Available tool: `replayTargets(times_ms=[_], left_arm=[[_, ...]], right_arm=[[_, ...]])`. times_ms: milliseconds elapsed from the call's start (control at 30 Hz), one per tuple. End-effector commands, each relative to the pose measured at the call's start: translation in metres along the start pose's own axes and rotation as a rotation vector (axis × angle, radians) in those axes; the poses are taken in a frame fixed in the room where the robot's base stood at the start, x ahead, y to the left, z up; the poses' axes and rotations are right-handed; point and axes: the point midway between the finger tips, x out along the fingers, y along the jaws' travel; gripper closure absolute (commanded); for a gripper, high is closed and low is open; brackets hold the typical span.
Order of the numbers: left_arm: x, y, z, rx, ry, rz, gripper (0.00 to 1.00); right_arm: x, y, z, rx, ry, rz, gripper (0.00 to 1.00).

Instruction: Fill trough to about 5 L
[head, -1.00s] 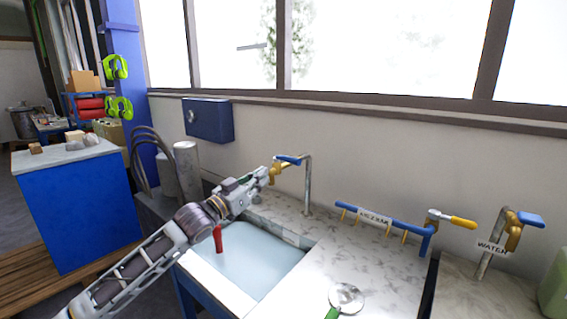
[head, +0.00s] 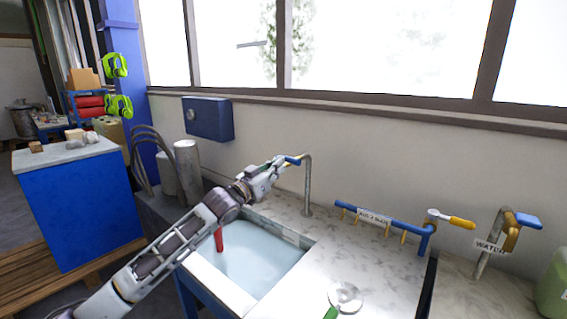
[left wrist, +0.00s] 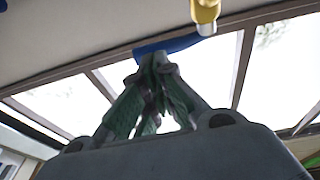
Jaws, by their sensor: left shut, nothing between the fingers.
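The trough (head: 212,283) is a sunken basin in the stone bench and holds pale blue water (head: 255,262). A grey tap pipe (head: 308,185) with a blue lever (head: 293,160) stands behind it. My left gripper (head: 281,163) is shut and empty at the lever and hides the tap's brass body in the head view. In the left wrist view the fingertips (left wrist: 153,62) overlap the blue lever (left wrist: 165,45); I cannot tell whether they touch. The brass spout (left wrist: 205,14) is above them. No water stream is visible. My right gripper is not in view.
A red upright piece (head: 219,240) stands at the trough's left side. A blue rail (head: 385,222) with brass outlets and a second tap (head: 510,232) labelled WATER are to the right. A round green-handled item (head: 345,296) lies on the bench. Grey cylinders (head: 187,170) stand left.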

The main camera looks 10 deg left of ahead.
Motion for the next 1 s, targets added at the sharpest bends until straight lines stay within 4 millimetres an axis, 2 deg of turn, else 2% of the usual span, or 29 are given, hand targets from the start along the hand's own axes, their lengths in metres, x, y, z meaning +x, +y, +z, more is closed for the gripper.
replayTargets(times_ms=[200, 400, 1000], left_arm=[[0.018, 0.001, -0.001, 0.001, 0.001, 0.000, 1.00], [0.027, 0.000, -0.001, 0.001, 0.001, 0.000, 1.00], [0.032, 0.001, -0.001, 0.000, -0.001, 0.000, 1.00]], right_arm=[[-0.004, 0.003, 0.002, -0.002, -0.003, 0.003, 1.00], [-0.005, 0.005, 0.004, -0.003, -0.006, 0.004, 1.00], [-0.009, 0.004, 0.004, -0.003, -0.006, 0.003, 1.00]])
